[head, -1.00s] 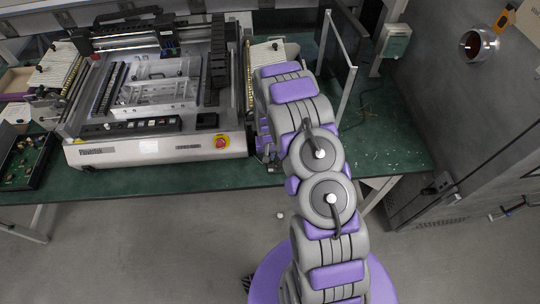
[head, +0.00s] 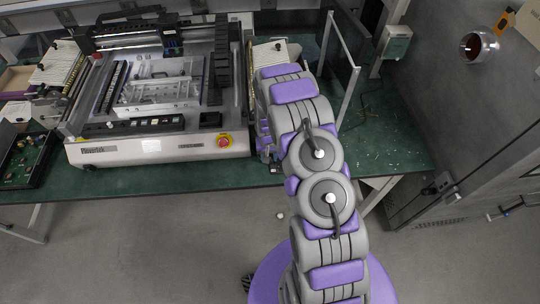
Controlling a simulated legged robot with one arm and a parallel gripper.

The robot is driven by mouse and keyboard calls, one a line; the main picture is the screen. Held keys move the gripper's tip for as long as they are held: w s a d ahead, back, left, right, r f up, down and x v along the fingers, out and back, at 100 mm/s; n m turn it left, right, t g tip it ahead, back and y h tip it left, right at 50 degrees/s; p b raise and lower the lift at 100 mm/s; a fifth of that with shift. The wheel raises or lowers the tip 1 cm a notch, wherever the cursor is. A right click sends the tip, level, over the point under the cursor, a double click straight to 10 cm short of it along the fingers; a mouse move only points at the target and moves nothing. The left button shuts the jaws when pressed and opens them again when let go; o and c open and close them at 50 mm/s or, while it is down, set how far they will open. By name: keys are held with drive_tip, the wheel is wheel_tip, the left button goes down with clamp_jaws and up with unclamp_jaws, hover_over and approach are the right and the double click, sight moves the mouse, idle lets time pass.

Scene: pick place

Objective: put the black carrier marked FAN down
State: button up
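I cannot make out a black carrier marked FAN in the head view. My gripper (head: 268,153) is mostly hidden beside and below my own arm, at the right end of the white machine near the green bench's front edge. Only small grey and dark parts of it show. Its fingers, and anything between them, cannot be made out.
A white machine (head: 155,150) with black rails stands on the green bench (head: 200,176). An open black box with a circuit board (head: 28,160) is at far left. A clear upright panel (head: 340,70) stands right of my arm. The bench's right part is mostly bare, with small scraps.

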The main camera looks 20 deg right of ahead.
drive_tip(key=shift+d+r, duration=0.55)
drive_tip(key=shift+r, duration=0.15)
drive_tip(key=s+a+r, duration=0.1)
drive_tip(key=s+r, duration=0.2)
drive_tip(key=r, duration=0.6)
drive_tip(key=s+a+r+n+p, duration=0.1)
drive_tip(key=s+a+r, duration=0.15)
drive_tip(key=r, duration=0.65)
drive_tip(key=s+a+r, duration=0.1)
drive_tip(key=s+r, duration=0.3)
drive_tip(key=r, duration=0.5)
drive_tip(key=s+a+r, duration=0.1)
drive_tip(key=s+r, duration=0.3)
drive_tip(key=s, duration=0.5)
drive_tip(key=s+a+r+n+g, duration=0.1)
drive_tip(key=s+r, duration=0.4)
drive_tip(key=s, duration=0.5)
drive_tip(key=s+a+r+n, duration=0.1)
drive_tip(key=s+r, duration=0.3)
drive_tip(key=s, duration=0.5)
drive_tip(key=shift+s+a+r+g, duration=0.25)
drive_tip(key=shift+a+g, duration=0.15)
drive_tip(key=shift+a, duration=0.3)
wheel_tip(320, 180, down, 4)
drive_tip(key=b, duration=0.4)
